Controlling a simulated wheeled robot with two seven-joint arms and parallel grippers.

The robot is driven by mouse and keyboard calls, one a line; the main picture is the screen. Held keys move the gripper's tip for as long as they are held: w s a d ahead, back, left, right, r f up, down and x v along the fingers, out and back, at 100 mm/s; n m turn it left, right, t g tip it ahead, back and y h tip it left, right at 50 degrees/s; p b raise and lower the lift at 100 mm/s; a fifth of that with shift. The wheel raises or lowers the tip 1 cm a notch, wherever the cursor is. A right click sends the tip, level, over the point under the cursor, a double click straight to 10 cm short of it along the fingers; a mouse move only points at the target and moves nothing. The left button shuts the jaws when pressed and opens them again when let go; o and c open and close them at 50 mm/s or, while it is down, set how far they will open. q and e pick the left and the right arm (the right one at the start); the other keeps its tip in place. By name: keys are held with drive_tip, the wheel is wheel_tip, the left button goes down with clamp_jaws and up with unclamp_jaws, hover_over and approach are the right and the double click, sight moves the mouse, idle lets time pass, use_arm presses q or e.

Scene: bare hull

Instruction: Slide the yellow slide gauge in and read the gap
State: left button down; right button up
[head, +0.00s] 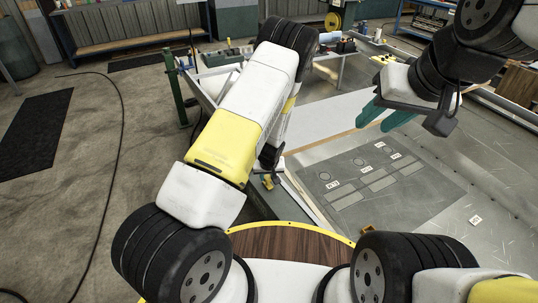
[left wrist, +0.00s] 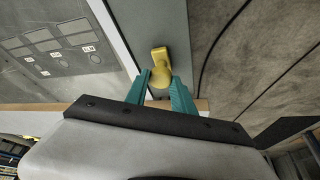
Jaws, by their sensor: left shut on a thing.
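The yellow slide gauge (left wrist: 160,58) is between the teal fingertips of my left gripper (left wrist: 159,88) in the left wrist view, over a grey strip. My left gripper is shut on its rounded lower part, and the tab sticks out beyond the fingertips. In the head view the gauge (head: 268,181) is a small yellow spot beside the panel's left edge, and my left forearm hides most of that gripper. My right gripper (head: 384,114) is open and empty above the bench, with its teal fingers apart. I cannot make out a gap or any reading.
A dark grey panel (head: 352,192) with printed circles and rectangles lies on the metal bench (head: 475,187). Tools stand on the far side. A black cable (head: 122,150) lies on the open floor at left.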

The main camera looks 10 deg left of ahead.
use_arm(q)
drive_tip(key=shift+s+d, duration=0.15)
drive_tip(key=shift+s, duration=0.05)
drive_tip(key=c, duration=1.1)
unclamp_jaws()
drive_tip(key=v, duration=0.7)
drive_tip(key=shift+s+r, duration=0.15)
drive_tip(key=shift+r, duration=0.2)
